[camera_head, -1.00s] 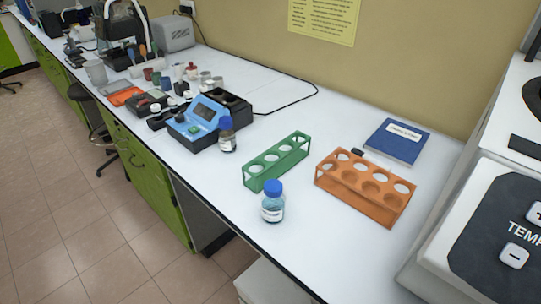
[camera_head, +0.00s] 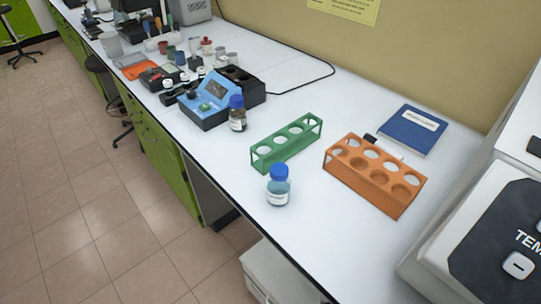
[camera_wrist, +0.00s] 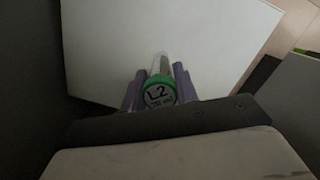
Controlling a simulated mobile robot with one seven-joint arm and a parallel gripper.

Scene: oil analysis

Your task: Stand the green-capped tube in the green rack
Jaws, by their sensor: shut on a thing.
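In the wrist view my gripper (camera_wrist: 160,91) is shut on the green-capped tube (camera_wrist: 158,92). The cap is marked "L2" and faces the camera, and the pale tube body extends away between the two purple fingers. The gripper and tube do not show in the head view. The green rack (camera_head: 286,143) stands on the white bench in the head view. Its visible round holes look empty.
An orange rack (camera_head: 374,175) stands right of the green rack. A blue-capped bottle (camera_head: 278,187) stands in front of the green rack, and a dark bottle (camera_head: 237,114) to its left. A blue book (camera_head: 412,131) lies behind. A blue device (camera_head: 207,104) sits farther left.

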